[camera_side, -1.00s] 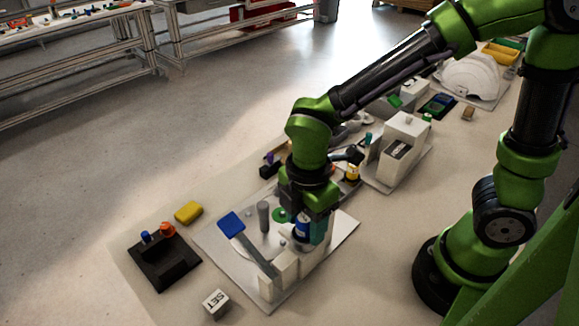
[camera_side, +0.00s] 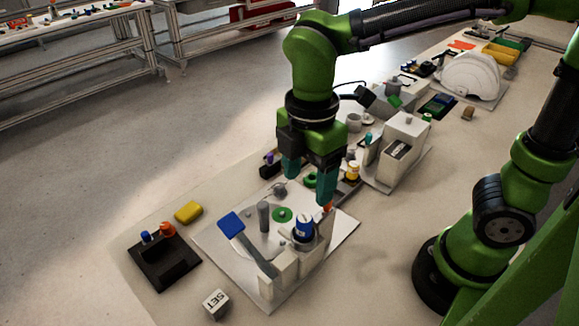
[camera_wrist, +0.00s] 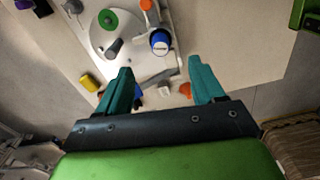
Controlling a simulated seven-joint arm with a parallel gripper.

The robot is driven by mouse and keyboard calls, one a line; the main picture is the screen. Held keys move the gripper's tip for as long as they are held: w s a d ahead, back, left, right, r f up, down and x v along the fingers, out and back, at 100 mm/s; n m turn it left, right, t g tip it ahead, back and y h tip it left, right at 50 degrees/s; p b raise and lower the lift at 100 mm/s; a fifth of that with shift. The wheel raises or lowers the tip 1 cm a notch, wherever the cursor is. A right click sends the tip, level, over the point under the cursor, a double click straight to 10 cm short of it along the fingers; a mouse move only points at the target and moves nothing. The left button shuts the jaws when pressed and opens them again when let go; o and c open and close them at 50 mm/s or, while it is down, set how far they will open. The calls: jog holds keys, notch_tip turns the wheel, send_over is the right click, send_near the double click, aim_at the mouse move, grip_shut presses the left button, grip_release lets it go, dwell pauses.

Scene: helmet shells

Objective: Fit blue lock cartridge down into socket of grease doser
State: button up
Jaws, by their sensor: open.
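The blue lock cartridge (camera_side: 304,228) stands upright in the round socket of the grease doser (camera_side: 313,245), with its blue top and a white label showing above the rim. How deep it sits is hard to tell. In the wrist view the blue cartridge (camera_wrist: 160,42) shows beside an orange part. The doser has a white base plate (camera_side: 345,228), a grey post, a green disc and a lever with a blue pad (camera_side: 231,224). My gripper (camera_side: 308,190) is above and behind the cartridge, apart from it. Its teal fingers are spread and empty, as the wrist view (camera_wrist: 160,85) also shows.
A black holder (camera_side: 165,262) with blue and orange knobs stands at left, near a yellow block (camera_side: 188,212). A white SET block (camera_side: 215,303) lies in front. A white machine (camera_side: 400,150) and a parts tray stand behind. The table right of the plate is clear.

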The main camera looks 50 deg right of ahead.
jog(key=s+d+r+m+t+y, duration=0.1)
jog(key=d+m+t, duration=0.2)
jog(key=d+m, duration=0.3)
jog(key=s+d+r+m+t+y, duration=0.1)
jog(key=d+m+t, duration=0.3)
jog(key=m, duration=1)
jog(key=d+r, duration=0.1)
jog(key=d, duration=0.2)
jog(key=shift+d+r+m, duration=0.25)
jog(key=shift+m, duration=0.05)
jog(key=shift+c, duration=0.2)
